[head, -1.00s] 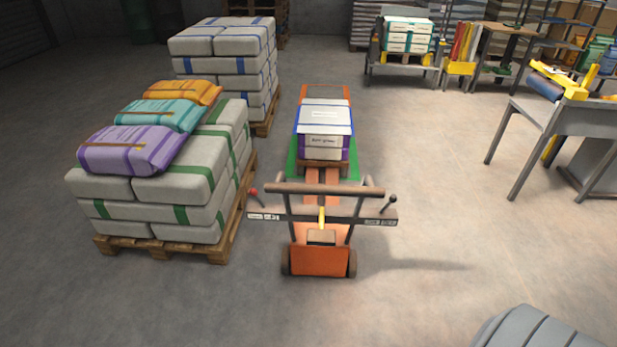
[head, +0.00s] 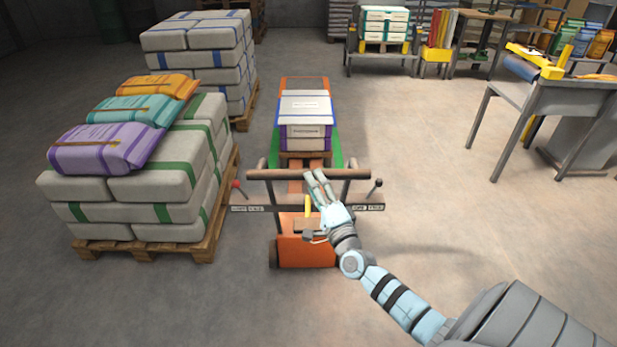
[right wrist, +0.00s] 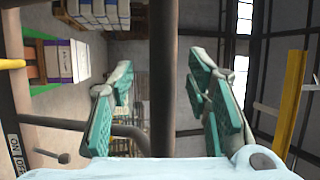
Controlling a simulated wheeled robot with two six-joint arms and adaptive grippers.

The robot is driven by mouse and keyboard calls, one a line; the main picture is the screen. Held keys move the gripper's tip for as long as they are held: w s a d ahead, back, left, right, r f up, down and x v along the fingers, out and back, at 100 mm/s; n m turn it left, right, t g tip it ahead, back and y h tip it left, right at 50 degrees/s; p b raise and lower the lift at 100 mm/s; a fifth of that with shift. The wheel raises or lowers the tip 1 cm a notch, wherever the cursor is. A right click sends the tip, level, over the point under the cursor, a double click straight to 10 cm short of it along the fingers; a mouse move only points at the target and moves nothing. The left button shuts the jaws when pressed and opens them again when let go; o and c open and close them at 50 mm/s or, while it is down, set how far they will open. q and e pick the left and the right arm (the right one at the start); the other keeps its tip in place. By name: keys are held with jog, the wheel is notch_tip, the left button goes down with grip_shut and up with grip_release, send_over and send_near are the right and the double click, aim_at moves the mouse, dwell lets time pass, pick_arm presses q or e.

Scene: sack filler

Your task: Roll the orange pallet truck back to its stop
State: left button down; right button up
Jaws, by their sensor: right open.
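The orange pallet truck (head: 305,252) stands in the middle of the head view, its brown crossbar handle (head: 270,175) facing me. A white and purple stack of boxes (head: 306,110) sits on a small pallet on it. My right gripper (head: 317,178) is at the crossbar, right of its middle. In the right wrist view the open fingers (right wrist: 160,72) have the dark bar (right wrist: 163,120) between them in the picture; I cannot tell whether they touch it. A red-knobbed lever (head: 238,186) and a black-knobbed lever (head: 377,184) flank the handle. My left gripper is not in view.
A pallet of green-banded sacks (head: 160,190) stands close on the truck's left, a blue-banded stack (head: 200,60) behind it. A green floor patch (head: 335,150) lies under the truck's load. A grey bench (head: 560,98) stands at right. The floor between is clear.

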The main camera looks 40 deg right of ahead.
jog(key=x, duration=0.1)
jog(key=b+x, duration=0.1)
jog(key=x, duration=0.1)
jog(key=shift+w+r, duration=0.2)
jog(key=shift+r, duration=0.1)
jog(key=shift+w+d, duration=0.1)
jog(key=shift+w, duration=0.2)
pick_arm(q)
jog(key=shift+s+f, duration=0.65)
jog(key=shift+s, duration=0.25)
pick_arm(e)
jog(key=shift+s, duration=0.1)
grip_shut()
